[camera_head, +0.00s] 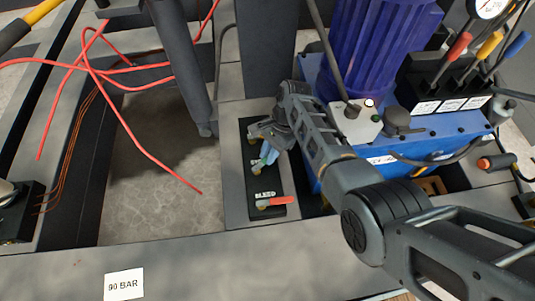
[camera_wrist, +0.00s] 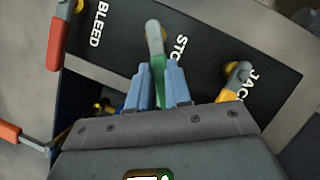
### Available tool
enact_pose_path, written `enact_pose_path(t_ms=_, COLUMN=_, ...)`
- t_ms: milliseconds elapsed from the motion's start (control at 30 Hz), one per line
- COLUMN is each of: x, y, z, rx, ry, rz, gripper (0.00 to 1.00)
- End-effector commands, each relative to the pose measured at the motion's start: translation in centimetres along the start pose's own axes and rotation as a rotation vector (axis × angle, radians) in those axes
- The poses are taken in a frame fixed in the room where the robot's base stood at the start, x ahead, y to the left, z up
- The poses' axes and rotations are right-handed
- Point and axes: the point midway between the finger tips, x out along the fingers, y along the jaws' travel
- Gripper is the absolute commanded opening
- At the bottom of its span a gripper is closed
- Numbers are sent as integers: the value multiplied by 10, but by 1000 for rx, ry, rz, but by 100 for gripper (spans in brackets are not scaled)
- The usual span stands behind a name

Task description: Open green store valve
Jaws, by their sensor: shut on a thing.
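The black valve panel (camera_head: 266,188) carries a row of lever valves. In the wrist view, the green store valve lever (camera_wrist: 157,65) sits in the middle beside partly hidden lettering reading "STO". My gripper (camera_wrist: 157,90) has its two blue fingers on either side of this lever and is shut on it. The lever's outer end is hidden between the fingers. In the head view, my gripper (camera_head: 267,153) reaches the middle of the panel from above and hides much of that valve.
The red bleed lever (camera_wrist: 56,42) is left of the green one; the yellow lever (camera_wrist: 232,82) marked "JAC" is right. A blue pump unit (camera_head: 385,50) stands right of the panel. Red hoses (camera_head: 120,115) lie left. A "90 BAR" card (camera_head: 124,285) is at front.

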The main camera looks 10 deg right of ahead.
Motion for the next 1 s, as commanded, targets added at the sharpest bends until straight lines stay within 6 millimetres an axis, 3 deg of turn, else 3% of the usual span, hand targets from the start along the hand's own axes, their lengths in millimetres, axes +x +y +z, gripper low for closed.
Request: enact_pose_path(t_ms=1000, x=9, y=-39, z=16, rx=-820, ry=2, rz=341, gripper=0)
